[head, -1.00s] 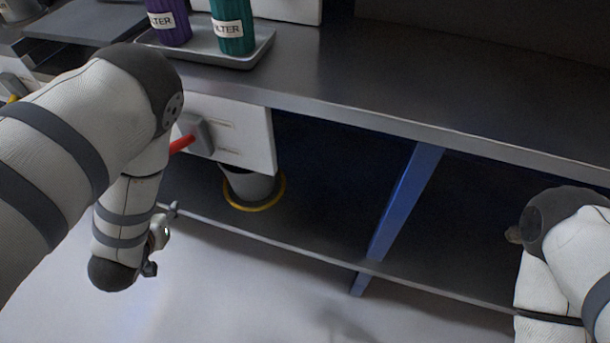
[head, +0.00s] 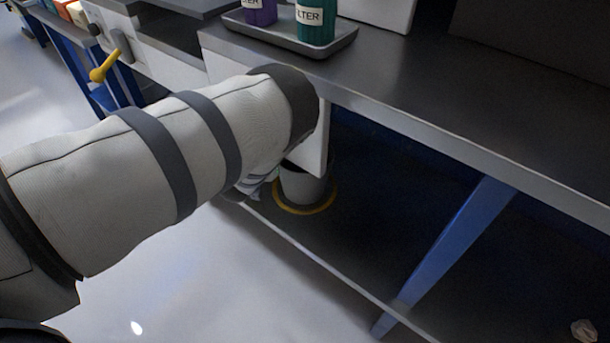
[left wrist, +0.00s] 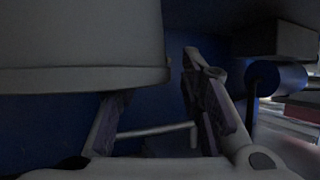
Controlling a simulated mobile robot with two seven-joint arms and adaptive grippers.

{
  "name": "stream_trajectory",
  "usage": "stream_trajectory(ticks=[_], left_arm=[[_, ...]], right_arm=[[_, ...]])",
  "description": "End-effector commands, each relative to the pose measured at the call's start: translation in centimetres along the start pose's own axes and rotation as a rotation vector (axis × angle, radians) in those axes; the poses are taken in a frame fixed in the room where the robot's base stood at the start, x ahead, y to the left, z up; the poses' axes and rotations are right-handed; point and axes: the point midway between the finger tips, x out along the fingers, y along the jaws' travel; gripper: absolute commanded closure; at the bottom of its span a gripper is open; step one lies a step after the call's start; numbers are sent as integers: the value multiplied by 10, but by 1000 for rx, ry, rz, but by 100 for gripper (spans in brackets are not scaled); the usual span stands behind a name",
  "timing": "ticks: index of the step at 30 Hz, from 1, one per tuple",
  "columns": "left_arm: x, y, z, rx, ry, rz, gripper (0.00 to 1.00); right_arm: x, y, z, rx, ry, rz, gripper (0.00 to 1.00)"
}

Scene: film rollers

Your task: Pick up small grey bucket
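The small grey bucket (head: 303,187) stands upright on the dark lower shelf inside a yellow ring (head: 320,208), under the counter. My left arm reaches in from the left and covers part of the space beside it. My left gripper (head: 256,182) is mostly hidden behind that arm, low and just left of the bucket. In the left wrist view the bucket (left wrist: 75,45) looms large and dim at upper left and hides part of one finger. The fingers (left wrist: 155,100) are spread apart, with no clear grip on it. My right gripper is not in view.
A white panel (head: 316,150) hangs close above the bucket. The counter (head: 450,95) carries a tray (head: 345,42) with a purple and a teal filter bottle (head: 316,20). A blue support (head: 455,240) divides the shelf on the right. The floor at left is clear.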

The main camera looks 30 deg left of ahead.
Motion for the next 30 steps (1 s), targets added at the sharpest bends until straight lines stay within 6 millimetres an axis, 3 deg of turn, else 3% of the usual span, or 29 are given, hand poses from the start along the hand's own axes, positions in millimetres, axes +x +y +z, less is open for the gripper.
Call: stream_trajectory(ticks=[7,12,26,30], left_arm=[[4,0,0,-1,-1,0,65],[4,0,0,-1,0,0,100],[4,1,-2,-2,4,1,100],[4,2,-11,-3,6,1,100]], right_arm=[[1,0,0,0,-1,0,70],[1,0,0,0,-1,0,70],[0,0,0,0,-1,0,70],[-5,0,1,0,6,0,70]])
